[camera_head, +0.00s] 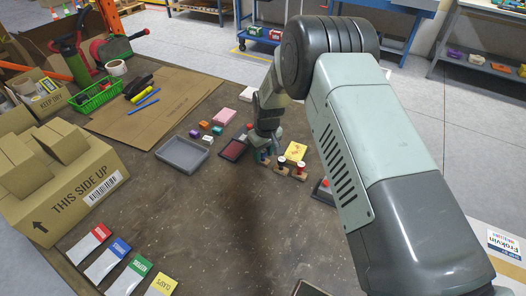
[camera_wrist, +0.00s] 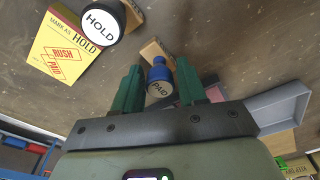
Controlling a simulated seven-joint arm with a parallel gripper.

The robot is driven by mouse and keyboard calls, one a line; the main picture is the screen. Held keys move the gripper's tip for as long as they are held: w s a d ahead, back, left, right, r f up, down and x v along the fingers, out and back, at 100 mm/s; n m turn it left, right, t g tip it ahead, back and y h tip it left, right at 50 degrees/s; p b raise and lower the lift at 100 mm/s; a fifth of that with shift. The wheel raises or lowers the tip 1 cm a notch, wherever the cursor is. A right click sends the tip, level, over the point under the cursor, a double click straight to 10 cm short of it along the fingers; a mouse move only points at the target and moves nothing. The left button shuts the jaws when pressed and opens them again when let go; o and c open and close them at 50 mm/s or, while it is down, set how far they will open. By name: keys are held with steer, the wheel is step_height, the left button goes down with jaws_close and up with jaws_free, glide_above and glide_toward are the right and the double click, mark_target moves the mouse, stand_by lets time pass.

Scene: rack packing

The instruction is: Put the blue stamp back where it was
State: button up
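The blue stamp (camera_wrist: 161,75) shows in the wrist view, with a tan end marked PAID towards the camera. It sits between the two green fingers of my gripper (camera_wrist: 160,88), which look closed on its sides. In the head view my gripper (camera_head: 265,155) is low over the table at the left end of the stamp row, and the arm hides part of this area. A black stamp marked HOLD (camera_wrist: 101,23) stands beside the gripper in the wrist view.
A red ink pad (camera_head: 233,150) and grey tray (camera_head: 182,171) lie left. Coloured cards (camera_head: 129,277) lie at the front left; the table centre is clear.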

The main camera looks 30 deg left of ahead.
mark_target(266, 163)
steer(key=shift+o, duration=1)
step_height(266, 163, up, 12)
steer(key=d, duration=0.1)
steer(key=shift+s+d+r, duration=0.15)
steer(key=shift+s+d, duration=0.05)
steer(key=shift+s, duration=0.15)
steer(key=s+d+r+m+t, duration=0.25)
steer(key=d+r+m, duration=0.25)
steer(key=d+r, duration=1.8)
steer(key=s+d+r+m+t, duration=0.1)
steer(key=s+d+r+m, duration=0.3)
steer(key=s+d+r, duration=0.45)
steer(key=s+d+f+m+t+h, duration=0.1)
steer(key=s+d+f+m, duration=0.1)
steer(key=s+d, duration=0.6)
steer(key=s+m, duration=0.1)
steer(key=s, duration=0.3)
steer(key=shift+d, duration=0.35)
